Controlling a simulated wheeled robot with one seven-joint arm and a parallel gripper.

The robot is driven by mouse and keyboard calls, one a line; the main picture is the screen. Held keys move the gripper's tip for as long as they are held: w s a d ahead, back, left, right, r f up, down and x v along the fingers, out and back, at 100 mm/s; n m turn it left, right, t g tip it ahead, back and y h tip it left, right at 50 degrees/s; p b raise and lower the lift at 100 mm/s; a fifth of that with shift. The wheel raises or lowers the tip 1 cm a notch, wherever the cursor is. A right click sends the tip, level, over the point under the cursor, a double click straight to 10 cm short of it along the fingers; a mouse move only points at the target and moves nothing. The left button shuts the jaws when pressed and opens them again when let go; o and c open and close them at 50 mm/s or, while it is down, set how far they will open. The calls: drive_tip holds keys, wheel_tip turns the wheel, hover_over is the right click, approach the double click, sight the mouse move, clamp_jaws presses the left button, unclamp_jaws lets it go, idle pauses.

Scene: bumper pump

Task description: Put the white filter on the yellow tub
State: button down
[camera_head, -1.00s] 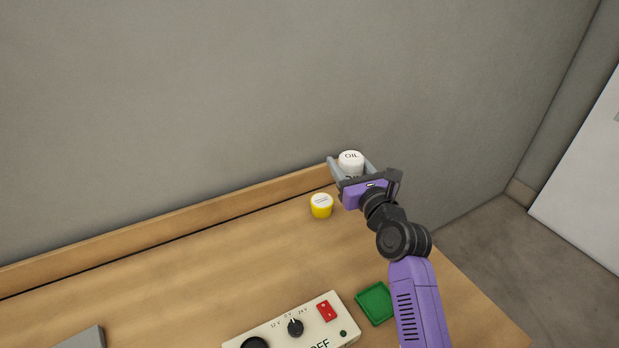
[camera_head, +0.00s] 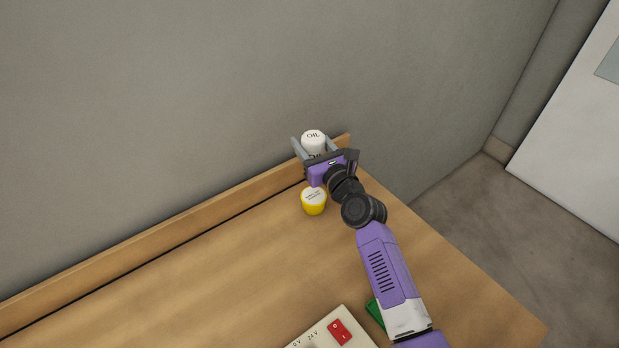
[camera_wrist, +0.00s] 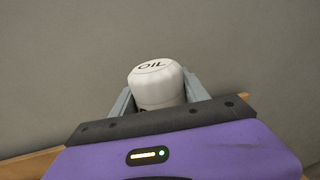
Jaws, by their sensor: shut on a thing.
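The white filter (camera_head: 313,140) has "OIL" printed on its top. It stands upright between the fingers of my gripper (camera_head: 314,149), which is shut on it. The filter also shows between the grey fingers in the wrist view (camera_wrist: 157,84), its lower part hidden by the gripper body. The yellow tub (camera_head: 313,204) stands on the table with a white, printed top. In the head view it appears just below my gripper, apart from the filter. The tub is not seen in the wrist view.
The wooden table (camera_head: 220,270) has a raised back ledge (camera_head: 180,222) against the grey wall. A control box with a red switch (camera_head: 339,331) stands at the front. A green tray (camera_head: 375,312) is partly hidden behind my arm. The table's left middle is clear.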

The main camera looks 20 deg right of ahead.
drive_tip(key=shift+f+b, duration=4.25)
drive_tip(key=shift+f, duration=2.05)
drive_tip(key=shift+f, duration=0.15)
drive_tip(key=c, duration=0.6)
unclamp_jaws()
drive_tip(key=shift+o, duration=0.2)
drive_tip(key=s+d+p, duration=0.1)
drive_tip(key=s, duration=1.1)
drive_tip(key=shift+d, duration=0.4)
